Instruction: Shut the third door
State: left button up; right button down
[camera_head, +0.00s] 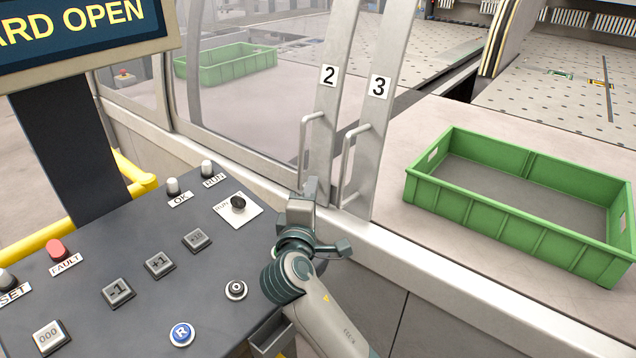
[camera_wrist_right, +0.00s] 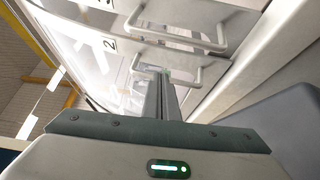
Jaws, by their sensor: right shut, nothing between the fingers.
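The third door (camera_head: 380,90), a grey frame marked 3, stands beside the second door (camera_head: 330,90), marked 2. The opening to the right of the third door is open. The third door's upright bar handle (camera_head: 348,165) is on its frame, and the second door's handle (camera_head: 304,150) is just left of it. My right gripper (camera_head: 310,186) is shut and empty, low in front of the handles. In the right wrist view its fingers (camera_wrist_right: 168,82) point toward the handles, with the third door's handle (camera_wrist_right: 175,40) farther up. Contact cannot be told. My left gripper is out of view.
A control panel (camera_head: 130,270) with buttons and a small switch lies to the left, close to my right arm. A green crate (camera_head: 510,217) sits on the ledge in the opening. Another green crate (camera_head: 225,65) shows behind glass. A yellow rail (camera_head: 135,172) runs behind the panel.

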pick_arm(q)
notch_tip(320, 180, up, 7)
jog(key=p, duration=0.6)
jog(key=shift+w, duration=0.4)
pick_arm(e)
jog(key=w+d, duration=0.4)
jog(key=w, duration=0.3)
jog(key=shift+w+d, duration=0.15)
jog(key=shift+d, duration=0.1)
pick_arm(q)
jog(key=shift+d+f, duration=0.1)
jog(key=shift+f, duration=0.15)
pick_arm(e)
jog(key=shift+w+d+f, duration=0.1)
